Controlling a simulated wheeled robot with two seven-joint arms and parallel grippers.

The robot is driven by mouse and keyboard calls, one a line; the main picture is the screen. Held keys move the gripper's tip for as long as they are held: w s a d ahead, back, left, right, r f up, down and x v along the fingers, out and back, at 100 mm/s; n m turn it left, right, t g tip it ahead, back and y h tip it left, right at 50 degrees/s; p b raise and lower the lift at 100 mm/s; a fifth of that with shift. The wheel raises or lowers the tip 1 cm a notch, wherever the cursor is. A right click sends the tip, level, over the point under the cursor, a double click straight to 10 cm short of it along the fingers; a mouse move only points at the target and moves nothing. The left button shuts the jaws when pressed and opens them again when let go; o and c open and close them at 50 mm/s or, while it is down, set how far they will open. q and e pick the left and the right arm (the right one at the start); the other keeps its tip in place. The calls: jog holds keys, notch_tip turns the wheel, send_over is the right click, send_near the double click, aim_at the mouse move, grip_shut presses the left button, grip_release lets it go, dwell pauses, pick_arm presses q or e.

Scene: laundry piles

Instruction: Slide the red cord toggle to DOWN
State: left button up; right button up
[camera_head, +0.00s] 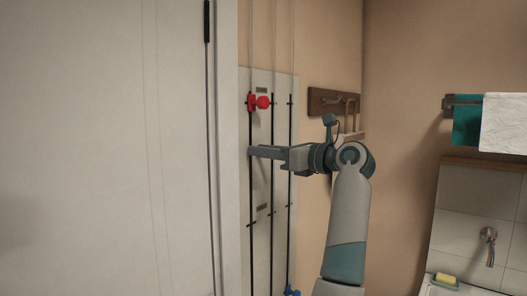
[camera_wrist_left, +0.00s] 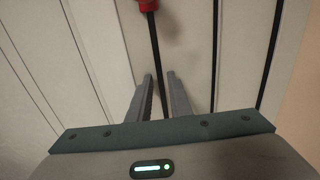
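The red cord toggle (camera_head: 252,102) sits high on the leftmost black cord (camera_head: 251,190) of a pale wall board (camera_head: 262,150), with a round red knob facing right. Its lower part shows at the top edge of the left wrist view (camera_wrist_left: 148,5). My left gripper (camera_head: 252,150) is below the toggle, clearly apart from it. In the left wrist view its two fingers (camera_wrist_left: 159,76) are parted a little and hold nothing, with the black cord running in the gap between them. I cannot tell whether they touch the cord. My right gripper is not in view.
Two more black cords (camera_head: 272,190) run parallel on the right, and a blue toggle (camera_head: 291,292) shows at the bottom. A white door (camera_head: 120,150) and its frame stand close on the left. A wooden hook rack (camera_head: 320,97) hangs right of the board, near my arm.

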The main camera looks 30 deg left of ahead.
pick_arm(q)
grip_shut()
dwell(0.5)
dwell(0.5)
jog(key=o, duration=0.8)
grip_release()
jog(key=shift+d, duration=0.15)
jog(key=shift+s+d+b, duration=0.2)
jog(key=shift+d+b, duration=0.95)
jog(key=shift+d, duration=1.7)
jog(key=shift+s+d+b, duration=0.25)
jog(key=shift+d+b, duration=0.85)
jog(key=shift+d, duration=1.75)
jog(key=shift+s+d+b, duration=0.2)
jog(key=shift+d+b, duration=0.95)
jog(key=shift+d, duration=1.7)
